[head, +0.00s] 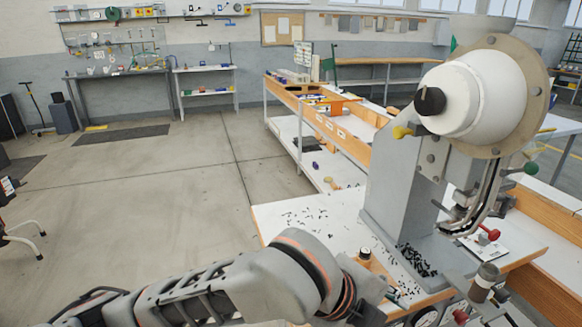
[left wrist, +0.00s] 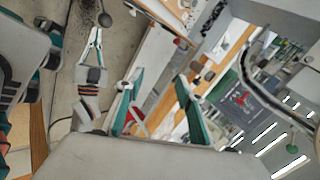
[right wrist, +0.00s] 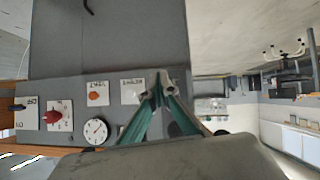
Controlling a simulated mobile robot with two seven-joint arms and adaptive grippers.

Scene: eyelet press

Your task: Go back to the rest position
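The grey eyelet press (head: 395,185) with its large white drum (head: 485,90) stands on a white-topped bench (head: 290,225) at the right of the head view. My left arm reaches in from the lower left to the bench's front; its fingertips are not clear there. In the left wrist view my left gripper (left wrist: 155,84) has its teal fingers wide apart with nothing between them. My right gripper (right wrist: 160,80) has its fingertips together in the right wrist view, with nothing visible between them, in front of a grey panel (right wrist: 100,45). It also shows in the left wrist view (left wrist: 98,32).
Small dark pieces (head: 415,260) lie scattered by the press base. A small round wooden item (head: 365,254) stands near my left arm. A red-knobbed lever (head: 490,234) and a green knob (head: 530,168) stick out from the press. Open floor (head: 170,190) lies to the left.

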